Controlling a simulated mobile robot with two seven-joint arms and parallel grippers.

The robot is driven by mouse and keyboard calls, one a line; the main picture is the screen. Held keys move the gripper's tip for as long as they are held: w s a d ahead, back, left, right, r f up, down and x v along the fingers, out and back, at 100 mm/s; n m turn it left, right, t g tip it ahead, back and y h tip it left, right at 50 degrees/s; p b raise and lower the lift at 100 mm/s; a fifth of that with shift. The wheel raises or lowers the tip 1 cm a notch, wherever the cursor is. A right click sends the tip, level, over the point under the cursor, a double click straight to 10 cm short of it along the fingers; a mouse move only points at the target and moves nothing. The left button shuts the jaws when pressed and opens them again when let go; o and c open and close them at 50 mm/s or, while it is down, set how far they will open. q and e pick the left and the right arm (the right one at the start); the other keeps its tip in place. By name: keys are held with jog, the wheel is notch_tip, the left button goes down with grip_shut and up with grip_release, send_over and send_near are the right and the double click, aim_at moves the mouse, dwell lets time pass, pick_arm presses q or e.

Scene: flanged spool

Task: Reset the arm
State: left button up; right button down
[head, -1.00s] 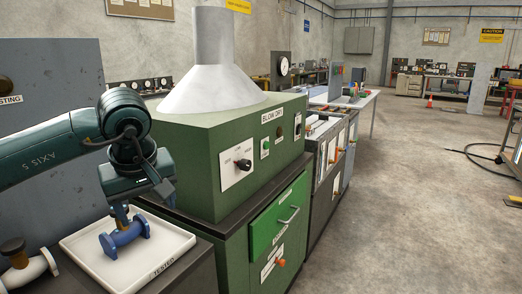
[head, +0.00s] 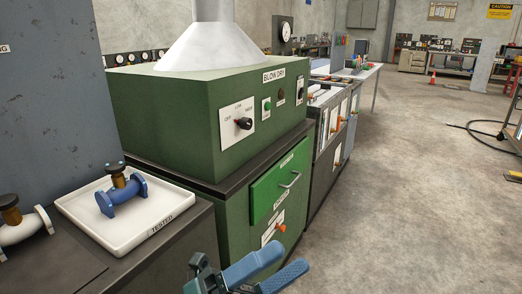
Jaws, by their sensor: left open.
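My left gripper (head: 272,272) shows at the bottom edge of the head view, in front of the green cabinet. Its two blue fingers are apart, with nothing seen between them. The blue flanged spool (head: 123,196), with a dark knob on a brass stem, lies in the white tray (head: 160,225) labelled TESTED. The gripper is well to the right of the spool and apart from it. My right gripper is not in view.
A white flanged spool (head: 24,229) sits left of the tray, cut by the picture edge. The green BLOW DRY unit (head: 190,135) stands behind, with a green drawer front (head: 280,185) below. The concrete floor (head: 410,200) at right is mostly clear.

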pick_arm(q)
jog(key=w+a+f+n+t+y+b, duration=0.1)
jog(key=a+f+n+t+y, duration=0.5)
jog(key=n, duration=0.7)
jog(key=w+a+f+n+t+y+b, duration=0.15)
jog(key=a+f+n+t+y, duration=0.25)
jog(key=f+n+t+y, duration=0.65)
jog(key=s+a+f+n+g+y+p, duration=0.4)
jog(key=n+g+p, duration=0.6)
jog(key=p, duration=0.5)
notch_tip(320, 180, down, 3)
jog(key=shift+s+a+f+g+p, duration=0.1)
jog(key=shift+s+a+g+p, duration=0.25)
jog(key=shift+s+a+g, duration=0.6)
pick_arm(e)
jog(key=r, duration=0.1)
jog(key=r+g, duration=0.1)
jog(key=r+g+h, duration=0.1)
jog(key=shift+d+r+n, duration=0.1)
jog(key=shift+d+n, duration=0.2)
pick_arm(q)
jog(key=shift+s+a, duration=0.15)
jog(key=shift+s, duration=0.05)
jog(key=shift+c, duration=0.3)
